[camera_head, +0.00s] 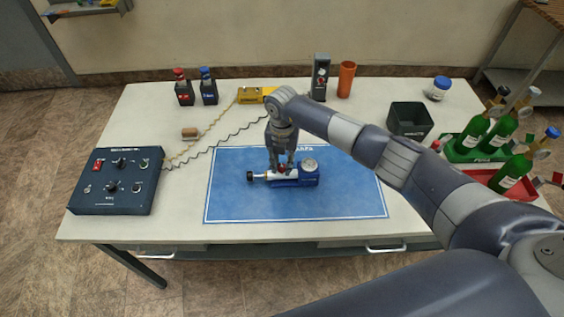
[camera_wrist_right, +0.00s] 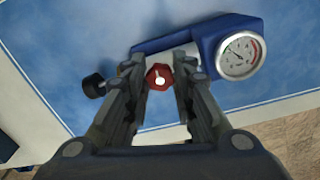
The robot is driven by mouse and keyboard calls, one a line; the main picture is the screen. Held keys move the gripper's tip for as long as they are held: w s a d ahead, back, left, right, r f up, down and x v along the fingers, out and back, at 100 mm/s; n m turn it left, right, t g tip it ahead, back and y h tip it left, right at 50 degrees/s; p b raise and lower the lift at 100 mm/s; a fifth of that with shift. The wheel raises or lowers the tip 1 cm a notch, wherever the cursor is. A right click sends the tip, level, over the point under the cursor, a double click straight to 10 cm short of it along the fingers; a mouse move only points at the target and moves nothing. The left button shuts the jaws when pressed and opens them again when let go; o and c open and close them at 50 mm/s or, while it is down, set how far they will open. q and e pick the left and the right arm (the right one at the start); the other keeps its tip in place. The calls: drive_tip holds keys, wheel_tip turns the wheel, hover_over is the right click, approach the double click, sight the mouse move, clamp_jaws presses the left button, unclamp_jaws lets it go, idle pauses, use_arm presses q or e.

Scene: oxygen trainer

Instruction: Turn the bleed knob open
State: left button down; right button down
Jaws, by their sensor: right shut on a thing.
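A blue and silver regulator device (camera_head: 292,178) with a round white gauge lies on the blue mat (camera_head: 240,205). The gauge also shows in the right wrist view (camera_wrist_right: 241,55). My right gripper (camera_head: 281,169) comes down over the device from above. In the right wrist view its fingers (camera_wrist_right: 160,82) are closed on the sides of the red bleed knob (camera_wrist_right: 159,77), which has a pale centre. A black knob (camera_wrist_right: 94,86) sticks out at the device's left end, outside the fingers. My left gripper is not in view.
A dark blue control box (camera_head: 118,182) stands at the table's left, with cables running from it. Two small bottles, a yellow box (camera_head: 252,95) and an orange cup (camera_head: 346,79) stand at the back. Green cylinders (camera_head: 472,134) stand at the right. The mat around the device is clear.

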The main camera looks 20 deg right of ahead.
drive_tip(key=shift+f+n+b, duration=0.15)
drive_tip(key=shift+n+b, duration=0.75)
drive_tip(key=shift+b, duration=0.1)
drive_tip(key=n+b, duration=1.1)
drive_tip(key=shift+a+n, duration=0.15)
drive_tip(key=shift+n, duration=0.25)
drive_tip(key=n+b, duration=0.4)
drive_tip(key=n, duration=0.1)
drive_tip(key=shift+b, duration=0.3)
drive_tip(key=n+b, duration=0.1)
drive_tip(key=n, duration=0.1)
drive_tip(key=n+b, duration=0.1)
drive_tip(key=n, duration=0.2)
drive_tip(key=shift+s+r+b, duration=0.1)
drive_tip(key=shift+r+b, duration=0.1)
drive_tip(key=shift+b, duration=0.15)
drive_tip(key=shift+a+n, duration=0.1)
drive_tip(key=shift+n, duration=0.2)
drive_tip(key=c, duration=1.3)
unclamp_jaws()
drive_tip(key=shift+c, duration=0.2)
